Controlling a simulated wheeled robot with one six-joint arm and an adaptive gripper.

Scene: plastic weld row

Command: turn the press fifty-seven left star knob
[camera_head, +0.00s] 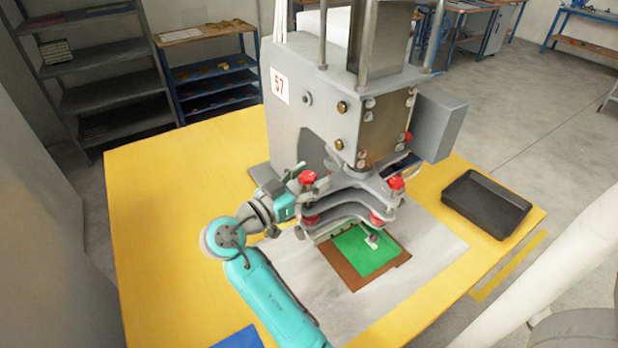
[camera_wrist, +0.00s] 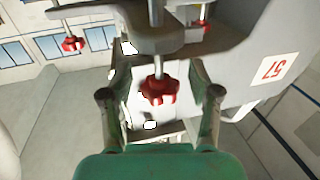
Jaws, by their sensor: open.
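The press (camera_head: 318,115) is a grey machine with a red 57 on a white label (camera_head: 280,86); the label also shows in the wrist view (camera_wrist: 274,69). Its left star knob (camera_head: 307,177) is red and lobed, on a thin metal stem. In the wrist view the knob (camera_wrist: 159,90) appears centred between my fingers, with a gap on each side. My gripper (camera_wrist: 155,72) is open and holds nothing. In the head view my gripper (camera_head: 312,184) is at the press's left side, around or close beside this knob; the exact depth is hard to tell.
Other red knobs sit on the press, one at the right (camera_head: 396,182) and two lower ones (camera_head: 311,220) (camera_head: 376,218). A green plate (camera_head: 365,250) lies on a brown board below. A black tray (camera_head: 486,203) stands on the yellow table (camera_head: 165,220), whose left part is clear.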

